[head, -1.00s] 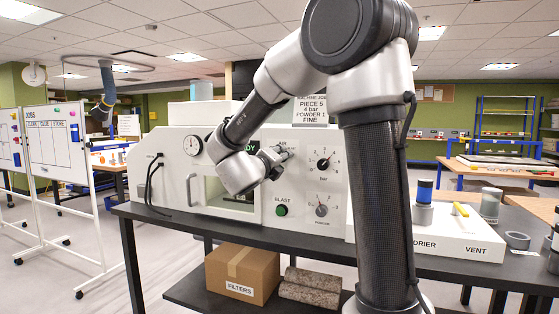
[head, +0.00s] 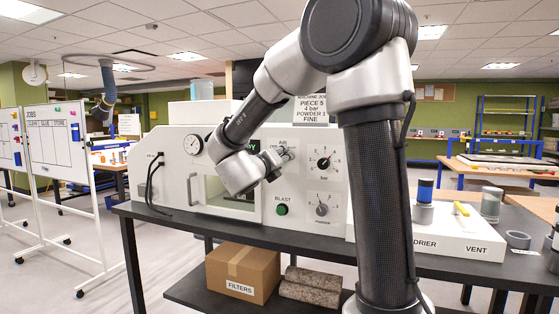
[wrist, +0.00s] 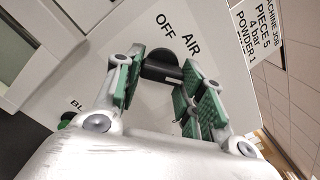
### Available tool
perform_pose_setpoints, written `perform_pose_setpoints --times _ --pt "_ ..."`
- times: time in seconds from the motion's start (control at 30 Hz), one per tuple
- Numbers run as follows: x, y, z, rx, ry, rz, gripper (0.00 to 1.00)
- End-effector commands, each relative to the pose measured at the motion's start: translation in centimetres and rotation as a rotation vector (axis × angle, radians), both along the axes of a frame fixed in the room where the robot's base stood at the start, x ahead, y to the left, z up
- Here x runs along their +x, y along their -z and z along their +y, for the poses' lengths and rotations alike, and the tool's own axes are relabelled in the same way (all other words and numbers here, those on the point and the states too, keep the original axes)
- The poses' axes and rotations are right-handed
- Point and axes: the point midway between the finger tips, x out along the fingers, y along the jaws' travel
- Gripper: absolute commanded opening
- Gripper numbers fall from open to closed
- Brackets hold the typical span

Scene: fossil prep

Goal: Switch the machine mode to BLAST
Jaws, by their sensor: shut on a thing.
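The white machine (head: 175,170) stands on the dark bench. Its black mode knob (wrist: 160,64) shows in the wrist view, with the words OFF and AIR printed beside it. My gripper (wrist: 160,80) is shut on this knob, its green-padded fingers on either side of it. In the head view my gripper (head: 278,158) is at the machine's front panel and covers the knob. I cannot read the knob's pointer, and no BLAST mark shows beside it. A green button (head: 282,209) labelled BLAST is below.
Right of my gripper are the bar dial (head: 323,163) and a lower dial (head: 321,209). A job sheet (head: 311,110) reads piece 5, 4 bar, powder 1, fine. A door handle (head: 190,189) juts out at left. The drier and vent unit (head: 455,240) stands at right.

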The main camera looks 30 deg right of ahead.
Motion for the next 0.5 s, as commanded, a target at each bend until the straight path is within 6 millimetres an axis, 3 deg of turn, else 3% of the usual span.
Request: perform_pose_setpoints --times 0.03,0.07,0.17,0.5 --pt "-0.07 0.26 0.02 0.004 0.001 0.004 0.15" --pt "-0.07 0.26 0.02 0.004 0.001 0.004 0.41" --pt "-0.06 0.22 0.01 0.003 0.001 0.003 0.59" --pt "-0.09 0.06 0.11 0.0 0.0 0.002 0.61"
